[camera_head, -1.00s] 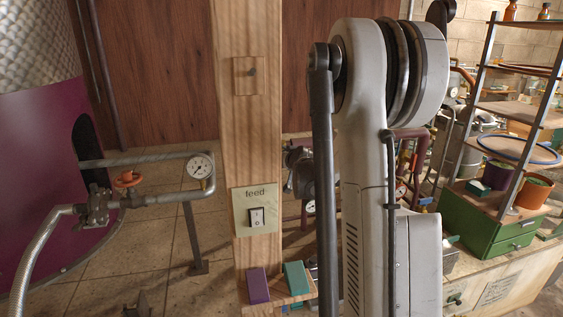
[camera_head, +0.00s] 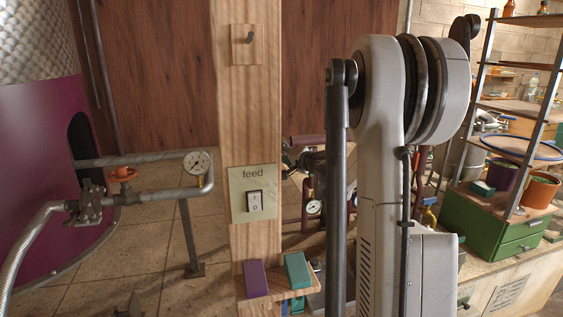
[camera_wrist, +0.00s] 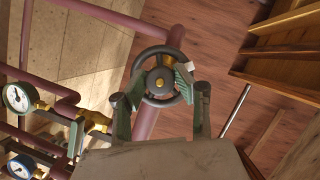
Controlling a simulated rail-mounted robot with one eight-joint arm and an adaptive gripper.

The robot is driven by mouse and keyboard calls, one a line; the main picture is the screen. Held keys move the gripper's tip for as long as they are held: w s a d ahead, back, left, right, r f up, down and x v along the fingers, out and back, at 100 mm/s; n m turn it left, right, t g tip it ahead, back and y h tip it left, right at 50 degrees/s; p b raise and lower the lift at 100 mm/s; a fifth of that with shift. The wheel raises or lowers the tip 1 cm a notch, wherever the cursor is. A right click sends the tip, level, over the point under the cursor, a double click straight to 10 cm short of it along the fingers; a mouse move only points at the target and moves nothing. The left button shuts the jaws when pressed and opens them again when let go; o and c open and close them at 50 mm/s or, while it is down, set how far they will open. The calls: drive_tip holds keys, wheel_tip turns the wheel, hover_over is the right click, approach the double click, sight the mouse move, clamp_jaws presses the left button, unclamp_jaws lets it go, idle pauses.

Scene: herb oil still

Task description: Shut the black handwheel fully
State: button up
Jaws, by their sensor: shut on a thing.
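The black handwheel (camera_wrist: 159,82) shows in the wrist view, face on, with a dark round rim, spokes and a brass-coloured centre. It sits on a dark red pipe (camera_wrist: 146,122). My gripper (camera_wrist: 161,93) has one finger on each side of the wheel, left and right, and is shut on its rim. The fingertips hide parts of the rim at both sides. In the head view my own arm covers most of this spot, so the wheel cannot be made out clearly there.
Two gauges (camera_wrist: 17,98) and brass fittings lie left of the wheel in the wrist view. In the head view a wooden post (camera_head: 247,120) with a feed switch (camera_head: 254,202) stands left of my arm. An orange-handled valve (camera_head: 122,174) is further left; a green drawer box (camera_head: 490,225) stands right.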

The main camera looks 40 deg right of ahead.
drive_tip(key=shift+f+m+t+b, duration=0.1)
drive_tip(key=shift+m+t+b, duration=0.8)
drive_tip(key=shift+m+b, duration=0.8)
drive_tip(key=shift+m+t+b, duration=0.9)
drive_tip(key=shift+m+b, duration=0.1)
drive_tip(key=shift+m, duration=1.3)
drive_tip(key=o, duration=1.1)
drive_tip(key=s, duration=0.4)
drive_tip(key=s+f, duration=0.1)
drive_tip(key=s, duration=0.3)
drive_tip(key=s+a, duration=0.1)
drive_tip(key=s, duration=0.3)
drive_tip(key=shift+f, duration=0.2)
